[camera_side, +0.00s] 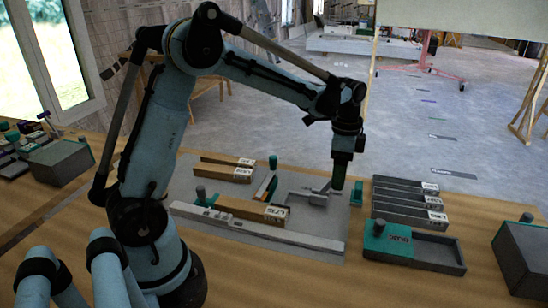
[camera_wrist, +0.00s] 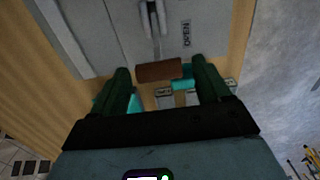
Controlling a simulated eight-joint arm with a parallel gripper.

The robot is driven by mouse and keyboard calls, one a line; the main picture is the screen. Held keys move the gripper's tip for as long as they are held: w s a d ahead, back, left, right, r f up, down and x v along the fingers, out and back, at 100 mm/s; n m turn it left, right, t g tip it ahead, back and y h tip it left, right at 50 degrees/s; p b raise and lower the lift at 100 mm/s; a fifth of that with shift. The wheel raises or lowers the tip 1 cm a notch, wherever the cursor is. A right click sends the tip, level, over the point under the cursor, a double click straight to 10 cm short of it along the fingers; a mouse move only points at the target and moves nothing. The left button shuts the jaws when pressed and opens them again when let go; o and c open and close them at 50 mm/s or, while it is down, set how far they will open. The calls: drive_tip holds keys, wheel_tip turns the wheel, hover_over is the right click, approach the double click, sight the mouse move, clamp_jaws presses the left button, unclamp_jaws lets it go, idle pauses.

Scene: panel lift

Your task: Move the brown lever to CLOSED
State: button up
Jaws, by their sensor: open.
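The brown lever grip (camera_wrist: 160,72) shows in the wrist view as a short bar on the end of a thin grey arm. An upside-down label reading OPEN (camera_wrist: 186,33) is on the panel beside that arm. My gripper (camera_wrist: 162,68) is open, with one dark green finger on each side of the brown grip and visible gaps between. In the side view my gripper (camera_side: 337,184) points down at the right part of the grey panel (camera_side: 335,222), by a grey metal bracket (camera_side: 308,194). The brown grip is not clear there, and I see no CLOSED label.
Left of the bracket are labelled wooden blocks (camera_side: 245,210) and a long grey bar (camera_side: 260,230). Right of the panel are several stacked dark bars (camera_side: 405,200), a green and grey tray (camera_side: 430,250) and a dark grey box (camera_side: 522,265). Bare table lies in front.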

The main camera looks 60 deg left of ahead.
sight(330, 185)
drive_tip(key=shift+f, duration=1.45)
drive_tip(key=c, duration=1.4)
